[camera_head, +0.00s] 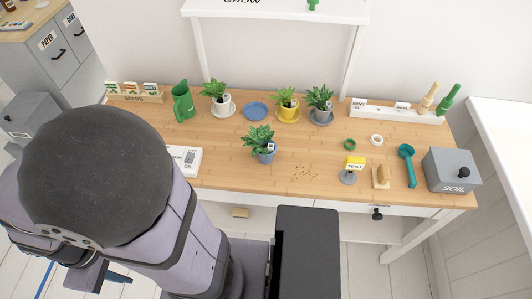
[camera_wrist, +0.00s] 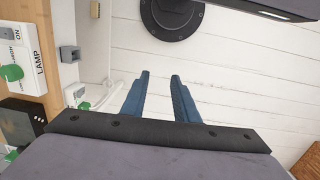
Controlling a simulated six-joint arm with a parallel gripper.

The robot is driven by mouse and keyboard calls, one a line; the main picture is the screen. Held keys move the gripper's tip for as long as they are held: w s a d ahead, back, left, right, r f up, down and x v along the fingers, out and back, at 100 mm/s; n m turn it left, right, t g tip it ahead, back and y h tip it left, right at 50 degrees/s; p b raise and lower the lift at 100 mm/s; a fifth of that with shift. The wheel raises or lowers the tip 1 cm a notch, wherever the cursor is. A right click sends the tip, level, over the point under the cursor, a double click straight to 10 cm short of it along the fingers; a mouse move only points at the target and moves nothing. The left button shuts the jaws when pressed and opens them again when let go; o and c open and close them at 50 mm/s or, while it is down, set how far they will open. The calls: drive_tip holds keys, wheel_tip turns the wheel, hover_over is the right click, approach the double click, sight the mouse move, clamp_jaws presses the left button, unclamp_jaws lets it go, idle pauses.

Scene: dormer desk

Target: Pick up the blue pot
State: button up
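The blue pot (camera_head: 266,157) holds a leafy green plant and a small white tag. It stands upright on the wooden desk, left of the middle and near the front edge, off any saucer. An empty blue saucer (camera_head: 255,110) lies behind it. My gripper (camera_wrist: 160,74) shows two blue fingers apart with nothing between them in the wrist view. It is low and left of the desk, well away from the pot, in front of white floor boards. The pot is not in the wrist view.
Potted plants in white (camera_head: 221,107), yellow (camera_head: 288,112) and grey (camera_head: 321,116) pots stand on saucers behind. A green watering can (camera_head: 183,103) is at the back left. A white switch box (camera_head: 187,159) lies left of the blue pot. Crumbs (camera_head: 305,173) lie to its right.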

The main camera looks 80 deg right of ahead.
drive_tip(key=s+d+f+g+h+b, duration=0.2)
drive_tip(key=s+d+f+g+h, duration=0.15)
drive_tip(key=s+d, duration=0.5)
drive_tip(key=n+g+h+b, duration=0.6)
drive_tip(key=n+h, duration=0.4)
approach(262, 139)
drive_tip(key=shift+x, duration=1.2)
drive_tip(key=shift+d+f+n+h, duration=0.25)
drive_tip(key=shift+d+f+n, duration=0.1)
drive_tip(key=shift+n, duration=0.15)
drive_tip(key=shift+s+p+x, duration=0.25)
drive_tip(key=shift+p+x, duration=1.05)
drive_tip(key=shift+x, duration=1.85)
drive_tip(key=shift+s+d, duration=0.2)
drive_tip(key=shift+d, duration=0.05)
drive_tip(key=shift+c, duration=0.6)
clamp_jaws()
